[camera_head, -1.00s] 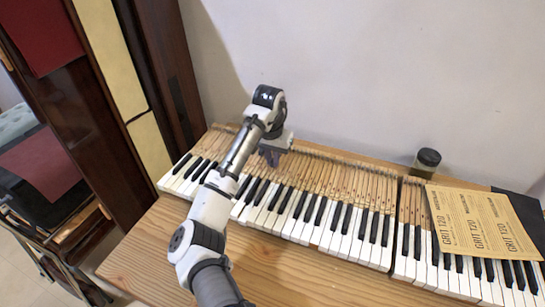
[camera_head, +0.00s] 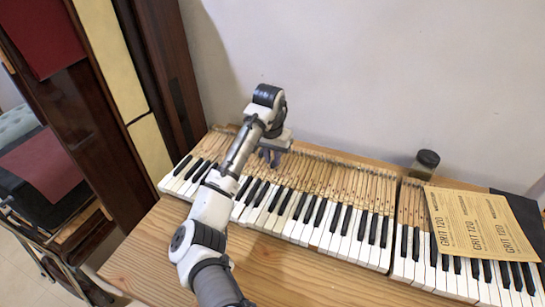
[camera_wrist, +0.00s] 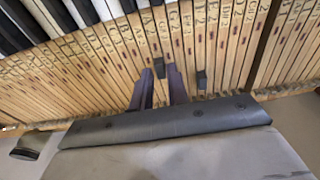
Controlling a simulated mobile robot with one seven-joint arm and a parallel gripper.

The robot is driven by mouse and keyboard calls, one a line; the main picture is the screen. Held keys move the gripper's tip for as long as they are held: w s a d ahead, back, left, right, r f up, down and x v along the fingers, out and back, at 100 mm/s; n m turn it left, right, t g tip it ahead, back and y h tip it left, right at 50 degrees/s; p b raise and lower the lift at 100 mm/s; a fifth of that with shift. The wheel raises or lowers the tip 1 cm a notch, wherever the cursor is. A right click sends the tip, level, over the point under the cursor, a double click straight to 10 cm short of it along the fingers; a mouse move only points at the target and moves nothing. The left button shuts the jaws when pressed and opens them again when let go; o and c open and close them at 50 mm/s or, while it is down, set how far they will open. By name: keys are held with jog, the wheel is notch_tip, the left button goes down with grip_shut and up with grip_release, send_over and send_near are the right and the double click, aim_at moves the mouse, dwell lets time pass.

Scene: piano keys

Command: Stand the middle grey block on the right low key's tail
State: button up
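My gripper (camera_head: 270,157) is over the wooden key tails at the back of the keyboard, its fingers spread apart. In the wrist view its two dark fingers (camera_wrist: 160,82) point at the tails. A small dark grey block (camera_wrist: 159,68) stands on a tail, in line with the gap between the fingertips; I cannot tell whether they touch it. A second grey block (camera_wrist: 201,80) is on another tail to the right, outside the fingers. No third block is visible, and I cannot tell which is the middle one. The tails (camera_wrist: 100,65) bear stamped letters.
White and black keys (camera_head: 330,218) run along the wooden table (camera_head: 290,265). A dark-lidded jar (camera_head: 427,160) stands at the back right. Sandpaper sheets (camera_head: 480,225) lie over the right keys. The wall is close behind the tails.

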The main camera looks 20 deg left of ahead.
jog(key=shift+r+p, duration=0.45)
jog(key=shift+r, duration=0.2)
jog(key=shift+o, duration=0.4)
jog(key=o, duration=0.5)
jog(key=shift+r+p, duration=2.2)
jog(key=shift+r, duration=0.3)
jog(key=shift+f, duration=0.1)
